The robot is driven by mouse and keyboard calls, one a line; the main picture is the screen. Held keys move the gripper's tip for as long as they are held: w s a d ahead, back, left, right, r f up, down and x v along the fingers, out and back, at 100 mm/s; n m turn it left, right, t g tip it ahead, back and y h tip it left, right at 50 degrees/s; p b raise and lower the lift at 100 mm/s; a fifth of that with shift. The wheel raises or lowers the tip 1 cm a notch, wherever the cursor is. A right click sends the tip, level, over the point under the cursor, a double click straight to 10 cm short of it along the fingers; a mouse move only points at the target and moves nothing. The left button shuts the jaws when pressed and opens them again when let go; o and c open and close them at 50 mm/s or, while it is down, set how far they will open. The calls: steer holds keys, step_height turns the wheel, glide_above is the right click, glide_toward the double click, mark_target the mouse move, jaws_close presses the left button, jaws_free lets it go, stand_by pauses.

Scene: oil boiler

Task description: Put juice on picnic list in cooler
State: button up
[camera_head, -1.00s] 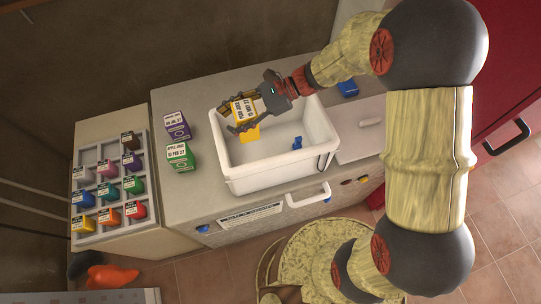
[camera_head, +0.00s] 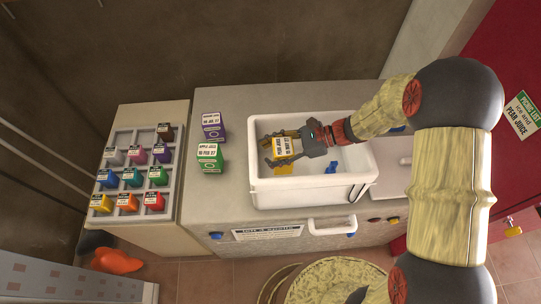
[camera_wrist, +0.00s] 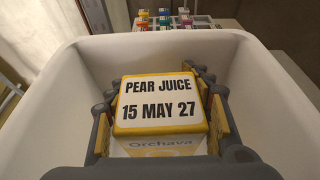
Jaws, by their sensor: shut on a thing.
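My gripper (camera_head: 283,149) is shut on a yellow-and-white juice box (camera_head: 284,145). In the wrist view the box (camera_wrist: 160,105) reads "PEAR JUICE 15 MAY 27" on its top, with a finger on each side. The box is within the walls of the white open cooler (camera_head: 310,196) on the counter; I cannot tell whether it touches the floor. The cooler's walls (camera_wrist: 65,85) surround it in the wrist view. The picnic list (camera_head: 522,115) on the red door at the right reads ice and pear juice.
A purple juice box (camera_head: 212,127) and a green apple juice box (camera_head: 210,157) stand left of the cooler. A small blue thing (camera_head: 331,167) lies inside the cooler. A tray (camera_head: 121,140) of several coloured cartridges is further left.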

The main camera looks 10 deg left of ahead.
steer(key=shift+f, duration=1)
steer(key=shift+f+b, duration=0.3)
steer(key=shift+f, duration=0.1)
steer(key=shift+f, duration=0.25)
steer(key=o, duration=1.6)
steer(key=shift+r, duration=0.1)
steer(key=p+v, duration=0.1)
steer(key=v, duration=1.1)
steer(key=shift+r+p, duration=0.35)
steer(key=shift+r, duration=0.1)
